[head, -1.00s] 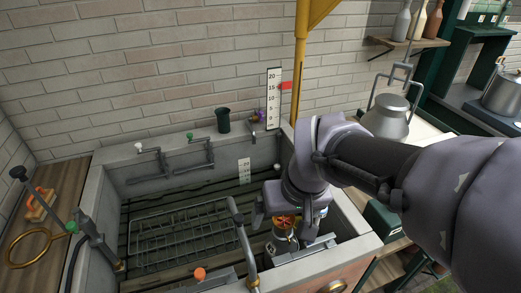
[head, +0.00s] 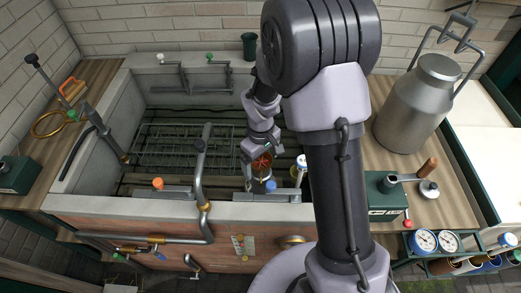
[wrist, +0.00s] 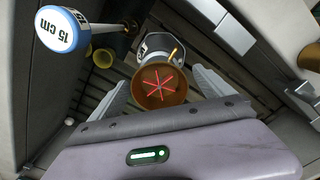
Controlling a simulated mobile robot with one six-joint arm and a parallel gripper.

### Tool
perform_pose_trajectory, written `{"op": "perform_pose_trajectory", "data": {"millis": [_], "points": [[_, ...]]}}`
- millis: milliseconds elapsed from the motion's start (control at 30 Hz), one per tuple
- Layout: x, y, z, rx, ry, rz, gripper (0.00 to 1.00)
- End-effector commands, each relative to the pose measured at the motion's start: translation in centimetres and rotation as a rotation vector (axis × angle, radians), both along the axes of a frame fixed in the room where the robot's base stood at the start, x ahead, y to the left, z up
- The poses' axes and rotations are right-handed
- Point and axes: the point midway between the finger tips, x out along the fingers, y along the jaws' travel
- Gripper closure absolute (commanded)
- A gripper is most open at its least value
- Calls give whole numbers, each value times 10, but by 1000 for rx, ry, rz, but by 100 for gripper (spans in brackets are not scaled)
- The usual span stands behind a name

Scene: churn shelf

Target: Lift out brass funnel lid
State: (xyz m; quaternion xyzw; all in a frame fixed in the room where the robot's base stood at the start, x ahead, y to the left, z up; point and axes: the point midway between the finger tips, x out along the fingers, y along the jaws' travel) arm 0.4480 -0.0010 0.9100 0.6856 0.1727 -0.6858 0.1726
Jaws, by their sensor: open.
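A round brass-brown piece with a red star-shaped mark (wrist: 159,86), which looks like the funnel lid, sits on a grey metal can (wrist: 158,47) in the wrist view. In the head view the lid (head: 262,162) shows at the right end of the stone sink (head: 170,204). My gripper (wrist: 163,92) is open, with one finger on each side of the lid. A gap shows beside the right finger; I cannot tell if the left one touches. In the head view my gripper (head: 260,160) is down inside the sink, partly hidden by my arm.
A bent pipe (head: 201,165) rises at the sink's front. A wire rack (head: 185,148) lies in the sink. A large milk churn (head: 412,105) stands on the right counter.

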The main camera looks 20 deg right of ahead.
Motion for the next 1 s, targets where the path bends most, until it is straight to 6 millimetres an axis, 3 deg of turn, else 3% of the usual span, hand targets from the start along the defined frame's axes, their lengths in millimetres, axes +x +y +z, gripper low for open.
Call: {"op": "perform_pose_trajectory", "data": {"millis": [33,200,333,600,1000], "points": [[-1,0,-16,0,4,0,9],[0,0,-46,0,1,-1,9],[0,0,-56,0,0,-1,9],[0,0,-57,0,-1,-1,9],[0,0,-56,0,-1,-1,87]]}}
